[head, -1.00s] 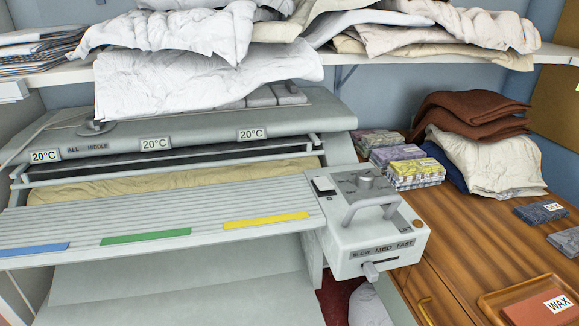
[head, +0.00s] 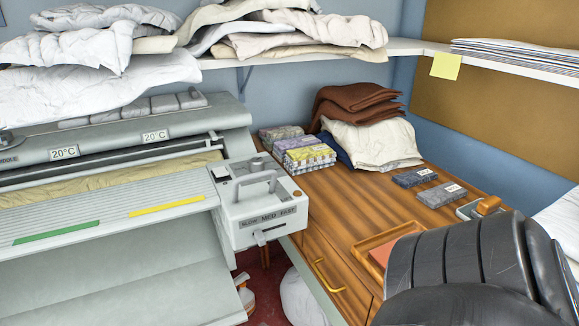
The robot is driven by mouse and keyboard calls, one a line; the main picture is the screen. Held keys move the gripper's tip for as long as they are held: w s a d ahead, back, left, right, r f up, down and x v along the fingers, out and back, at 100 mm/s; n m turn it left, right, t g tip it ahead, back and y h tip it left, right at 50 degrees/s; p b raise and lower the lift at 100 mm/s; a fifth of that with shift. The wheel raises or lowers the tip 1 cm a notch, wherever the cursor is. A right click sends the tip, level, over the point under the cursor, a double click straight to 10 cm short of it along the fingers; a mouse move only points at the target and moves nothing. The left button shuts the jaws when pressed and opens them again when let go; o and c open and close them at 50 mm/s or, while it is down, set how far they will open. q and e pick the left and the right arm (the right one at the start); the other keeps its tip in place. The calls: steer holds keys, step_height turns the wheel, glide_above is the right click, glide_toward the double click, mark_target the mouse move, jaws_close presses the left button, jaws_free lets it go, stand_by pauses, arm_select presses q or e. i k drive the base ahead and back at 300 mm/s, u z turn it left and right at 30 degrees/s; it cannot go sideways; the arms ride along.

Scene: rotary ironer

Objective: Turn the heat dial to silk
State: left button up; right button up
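The rotary ironer's control box (head: 262,212) is a white housing at the right end of the ironer, left of centre in the head view. On its top are a round grey knob (head: 255,165), which looks like the heat dial, and a grey bar handle (head: 258,184) in front of it. The dial's markings are too small to read, so its setting cannot be told. A speed lever (head: 261,238) sits on the front below the label SLOW MED FAST. Neither of my grippers is in view.
The wooden counter (head: 345,205) right of the box has clear room in its middle. Colourful boxes (head: 305,154), folded cloths (head: 372,142) and dark packets (head: 415,177) stand on it. A tray (head: 372,246) is partly hidden by my black arm at lower right.

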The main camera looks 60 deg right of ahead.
mark_target(257, 164)
steer(key=u, duration=0.4)
steer(key=k, duration=0.2)
steer(key=z, duration=1.5)
